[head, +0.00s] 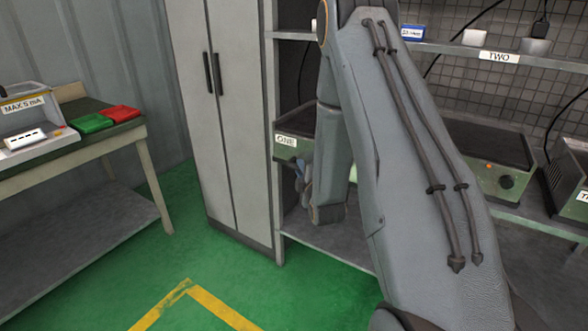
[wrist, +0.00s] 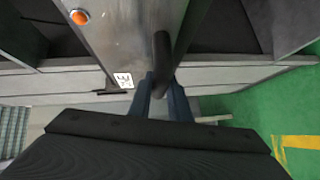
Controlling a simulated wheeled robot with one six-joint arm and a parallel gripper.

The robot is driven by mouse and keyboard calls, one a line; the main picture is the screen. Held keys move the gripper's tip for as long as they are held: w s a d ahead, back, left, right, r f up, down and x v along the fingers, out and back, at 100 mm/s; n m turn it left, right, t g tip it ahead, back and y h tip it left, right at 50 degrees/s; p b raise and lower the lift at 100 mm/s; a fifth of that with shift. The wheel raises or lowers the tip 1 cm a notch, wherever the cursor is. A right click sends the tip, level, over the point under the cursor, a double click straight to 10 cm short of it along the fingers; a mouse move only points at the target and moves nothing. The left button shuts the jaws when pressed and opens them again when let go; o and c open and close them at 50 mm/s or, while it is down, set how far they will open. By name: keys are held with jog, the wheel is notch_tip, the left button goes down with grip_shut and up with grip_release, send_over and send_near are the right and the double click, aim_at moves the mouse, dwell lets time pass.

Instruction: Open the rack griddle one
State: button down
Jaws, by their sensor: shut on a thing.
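The griddle labelled ONE (head: 286,155) sits on the rack shelf beside the tall cabinet, mostly hidden behind my arm in the head view. In the head view my gripper (head: 304,182) is just in front of the griddle, partly hidden by my arm. Which way the knob is turned cannot be made out.
A grey cabinet (head: 225,100) stands left of the rack. Another griddle (head: 490,165) with an orange lamp and knob is to the right on the same rack. A table (head: 110,140) with red and green items stands at the left. The green floor (head: 190,225) between is clear.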

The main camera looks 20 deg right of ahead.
jog(key=shift+s+d, duration=0.1)
jog(key=shift+d, duration=0.1)
jog(key=c, duration=1.6)
grip_release()
jog(key=shift+d, duration=0.1)
jog(key=shift+c, duration=0.2)
jog(key=b+v, duration=0.1)
jog(key=v, duration=0.7)
